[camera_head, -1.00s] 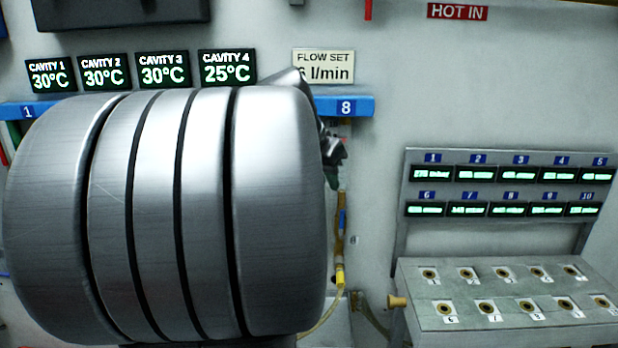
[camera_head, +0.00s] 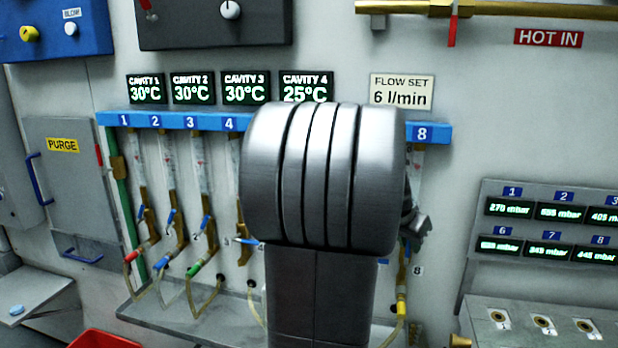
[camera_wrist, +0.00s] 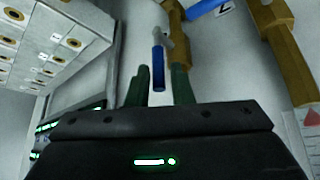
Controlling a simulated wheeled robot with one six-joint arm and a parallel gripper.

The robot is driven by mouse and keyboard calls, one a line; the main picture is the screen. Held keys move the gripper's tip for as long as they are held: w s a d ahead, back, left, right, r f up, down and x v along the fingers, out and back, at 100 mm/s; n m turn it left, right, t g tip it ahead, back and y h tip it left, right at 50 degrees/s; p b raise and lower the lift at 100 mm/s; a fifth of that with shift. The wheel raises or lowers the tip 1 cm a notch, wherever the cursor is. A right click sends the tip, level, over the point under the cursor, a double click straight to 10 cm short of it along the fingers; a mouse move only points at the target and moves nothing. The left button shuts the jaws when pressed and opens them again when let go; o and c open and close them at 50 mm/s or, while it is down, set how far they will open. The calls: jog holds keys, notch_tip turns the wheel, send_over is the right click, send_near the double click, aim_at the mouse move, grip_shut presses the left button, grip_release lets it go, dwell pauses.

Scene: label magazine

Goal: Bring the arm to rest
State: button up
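My arm is raised in front of the blue numbered rail (camera_head: 180,121), and its large grey link hides the rail's middle. My gripper (camera_head: 414,225) shows only partly, as a dark shape right of that link, below the rail's number 8. In the wrist view my gripper (camera_wrist: 161,88) has its two dark green fingers apart, with a gap between them.
Several brass valves with blue handles hang under the rail, with hoses to a grey ledge (camera_head: 150,314). A pressure display panel (camera_head: 545,222) and a port block (camera_head: 535,325) stand at right. A red bin (camera_head: 100,340) is at lower left.

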jog(key=shift+d+p, duration=0.15)
jog(key=shift+p, duration=0.2)
jog(key=shift+f+b, duration=0.25)
jog(key=shift+b, duration=0.1)
jog(key=v, duration=1.5)
jog(key=x, duration=1.4)
jog(key=shift+w+f, duration=0.1)
jog(key=shift+f, duration=0.1)
jog(key=shift+w+d+r+p, duration=0.15)
jog(key=shift+d+p, duration=0.1)
jog(key=shift+p, duration=0.35)
jog(key=shift+d+y+p, duration=0.1)
jog(key=shift+y+p, duration=0.3)
jog(key=shift+p, duration=0.2)
jog(key=shift+d, duration=0.1)
